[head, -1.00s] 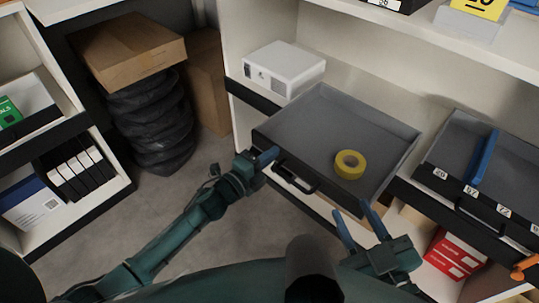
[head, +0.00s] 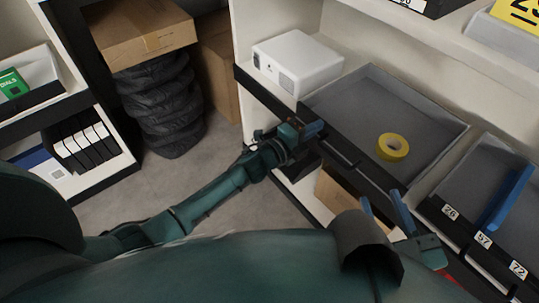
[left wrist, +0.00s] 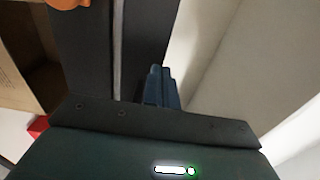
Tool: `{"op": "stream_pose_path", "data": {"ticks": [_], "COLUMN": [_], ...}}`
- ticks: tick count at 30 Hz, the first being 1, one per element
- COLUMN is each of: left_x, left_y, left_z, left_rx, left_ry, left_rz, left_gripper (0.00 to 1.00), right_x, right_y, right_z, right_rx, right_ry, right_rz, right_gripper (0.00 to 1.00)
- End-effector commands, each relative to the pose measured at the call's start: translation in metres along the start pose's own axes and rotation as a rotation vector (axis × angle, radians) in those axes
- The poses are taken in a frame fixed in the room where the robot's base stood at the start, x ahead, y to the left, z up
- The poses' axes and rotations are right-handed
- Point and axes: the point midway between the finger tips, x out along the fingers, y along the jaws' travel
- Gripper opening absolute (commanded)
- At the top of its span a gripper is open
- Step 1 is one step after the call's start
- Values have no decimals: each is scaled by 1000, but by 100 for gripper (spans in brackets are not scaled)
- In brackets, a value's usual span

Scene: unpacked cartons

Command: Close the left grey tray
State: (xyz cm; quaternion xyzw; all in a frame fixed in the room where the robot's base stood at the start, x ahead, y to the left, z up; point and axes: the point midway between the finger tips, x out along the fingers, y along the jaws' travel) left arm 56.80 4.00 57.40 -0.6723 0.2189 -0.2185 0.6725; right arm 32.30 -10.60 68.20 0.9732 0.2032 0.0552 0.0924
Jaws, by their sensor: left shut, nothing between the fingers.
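The left grey tray (head: 345,97) is a shallow open drawer with a dark front and a bar handle (head: 341,153). Its front sits about level with the shelf edge. A yellow tape roll (head: 393,146) lies in it. My left gripper (head: 314,128) is shut and empty, its blue fingers at the tray's front, left of the handle; I cannot tell whether they touch it. The shut fingers also show in the left wrist view (left wrist: 161,88), beside a dark panel. My right gripper (head: 385,207) is open and empty, below and in front of the tray's right part.
A white box-shaped device (head: 297,62) stands left of the tray on the shelf. A second grey tray (head: 465,178) with a blue bar (head: 508,198) is at the right. A cardboard box (head: 338,190) sits on the shelf below. Floor at the left is open.

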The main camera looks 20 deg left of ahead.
Motion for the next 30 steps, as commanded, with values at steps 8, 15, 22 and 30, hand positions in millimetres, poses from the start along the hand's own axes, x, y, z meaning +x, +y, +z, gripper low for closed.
{"op": "stream_pose_path", "data": {"ticks": [8, 15, 22, 30], "left_x": [21, 25, 26, 22], "left_y": [0, -1, -2, -2], "left_z": [0, 0, 0, 6], "left_rx": [0, 0, 0, 0], "left_ry": [0, -2, -4, -4], "left_rz": [-1, 0, -1, -1], "left_gripper": [0, 0, 0, 0], "right_x": [-2, -2, -2, -1], "right_y": [-8, -9, -8, -6], "right_z": [0, -1, -1, -3], "right_rx": [-11, -13, -15, -19], "right_ry": [61, 68, 67, 64], "right_rz": [-18, -25, -23, -19], "right_gripper": [36, 36, 36, 36]}}
